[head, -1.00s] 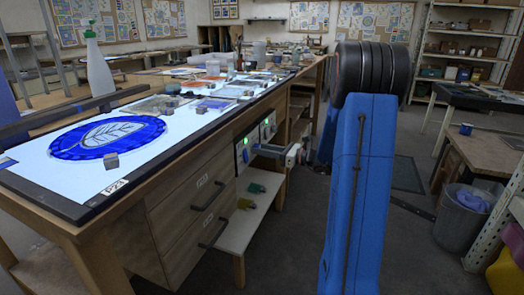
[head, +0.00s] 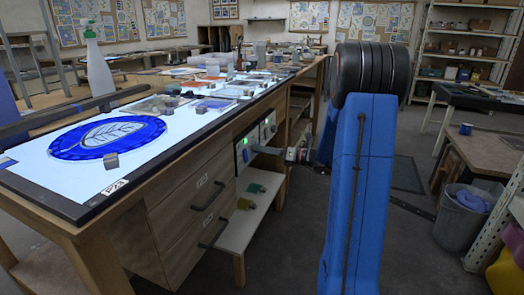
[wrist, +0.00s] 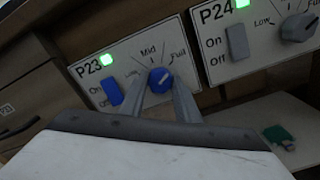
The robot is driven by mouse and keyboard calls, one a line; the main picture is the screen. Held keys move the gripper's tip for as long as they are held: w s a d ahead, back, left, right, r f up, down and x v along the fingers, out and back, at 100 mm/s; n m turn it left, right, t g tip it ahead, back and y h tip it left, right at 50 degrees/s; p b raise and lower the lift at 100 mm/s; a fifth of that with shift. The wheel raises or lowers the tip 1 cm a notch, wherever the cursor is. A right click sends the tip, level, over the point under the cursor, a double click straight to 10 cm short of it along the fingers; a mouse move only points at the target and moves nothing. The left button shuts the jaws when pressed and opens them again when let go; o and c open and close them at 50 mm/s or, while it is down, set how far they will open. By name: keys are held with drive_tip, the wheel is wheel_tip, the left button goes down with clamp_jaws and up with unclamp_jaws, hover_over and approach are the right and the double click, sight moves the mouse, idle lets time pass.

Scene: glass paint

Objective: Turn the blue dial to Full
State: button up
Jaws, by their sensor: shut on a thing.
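The blue dial (wrist: 159,80) sits on the white P23 panel (wrist: 128,62), under the printed words Low, Mid and Full. A small pale mark on the dial appears to point up and right, towards Full, but it is too small to read exactly. My gripper (wrist: 160,87) has one finger on each side of the dial and is shut on it. In the head view my gripper (head: 262,150) reaches the panel on the bench side from the right; the dial is hidden there.
A blue switch (wrist: 111,91) and lit green lamp (wrist: 106,60) are left of the dial. The P24 panel (wrist: 260,60), with grey switch (wrist: 237,41) and grey dial (wrist: 298,27), is close on the right. A low shelf (head: 232,225) lies below.

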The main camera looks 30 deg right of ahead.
drive_tip(key=shift+f, duration=0.1)
drive_tip(key=o, duration=1)
drive_tip(key=shift+o, duration=0.2)
drive_tip(key=shift+d, duration=0.1)
drive_tip(key=v, duration=1.7)
drive_tip(key=shift+s, duration=0.2)
